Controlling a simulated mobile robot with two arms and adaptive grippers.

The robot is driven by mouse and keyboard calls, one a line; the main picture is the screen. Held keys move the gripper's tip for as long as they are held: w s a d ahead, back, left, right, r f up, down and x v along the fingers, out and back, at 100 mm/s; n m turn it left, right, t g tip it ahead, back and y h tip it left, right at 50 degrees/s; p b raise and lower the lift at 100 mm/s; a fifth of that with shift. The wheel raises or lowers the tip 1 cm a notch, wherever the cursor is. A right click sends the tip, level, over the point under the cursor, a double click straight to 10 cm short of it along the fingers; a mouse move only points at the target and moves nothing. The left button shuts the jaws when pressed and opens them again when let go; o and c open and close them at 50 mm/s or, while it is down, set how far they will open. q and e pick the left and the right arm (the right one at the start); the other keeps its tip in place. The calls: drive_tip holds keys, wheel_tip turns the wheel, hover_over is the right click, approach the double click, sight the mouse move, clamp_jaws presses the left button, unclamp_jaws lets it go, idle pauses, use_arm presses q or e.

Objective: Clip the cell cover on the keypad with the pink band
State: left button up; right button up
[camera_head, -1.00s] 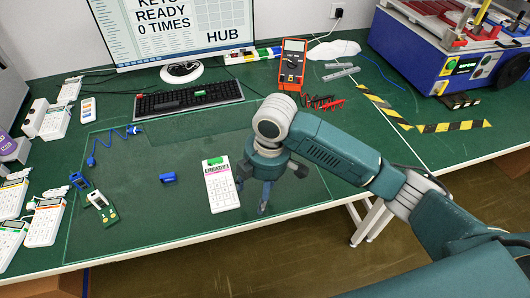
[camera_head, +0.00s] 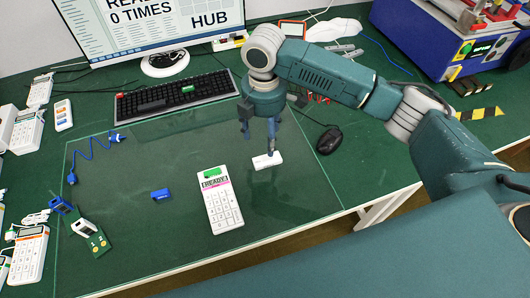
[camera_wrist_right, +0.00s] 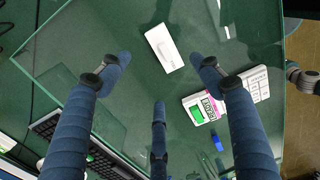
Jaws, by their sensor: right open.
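The white keypad with the pink band (camera_head: 221,206) lies on the glass mat, with a green block and a "READY" display at its top end. It also shows at the right of the right wrist view (camera_wrist_right: 259,84). A plain white cover plate (camera_head: 266,160) lies flat on the mat, up and right of the keypad; I take it for the cell cover. It shows at the top middle of the wrist view (camera_wrist_right: 165,48). My right gripper (camera_head: 258,138) points down over the cover, fingers spread and empty (camera_wrist_right: 158,78). Whether a fingertip touches the cover is unclear. My left gripper is out of view.
A blue block (camera_head: 161,195) lies left of the keypad. A black mouse (camera_head: 329,140) is right of the cover, and a black keyboard (camera_head: 175,95) is behind. Other keypads (camera_head: 30,253) and a blue cable (camera_head: 92,148) are at the left. The mat around the keypad is mostly clear.

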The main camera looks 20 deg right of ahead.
sight(266, 154)
drive_tip(key=f, duration=0.3)
drive_tip(key=shift+s, duration=0.3)
drive_tip(key=shift+f, duration=0.35)
drive_tip(key=f, duration=0.3)
drive_tip(key=f+p, duration=0.1)
drive_tip(key=shift+d+f, duration=0.25)
drive_tip(key=shift+f, duration=0.15)
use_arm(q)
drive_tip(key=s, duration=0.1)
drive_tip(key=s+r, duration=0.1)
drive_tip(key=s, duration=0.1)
use_arm(e)
drive_tip(key=c, duration=0.9)
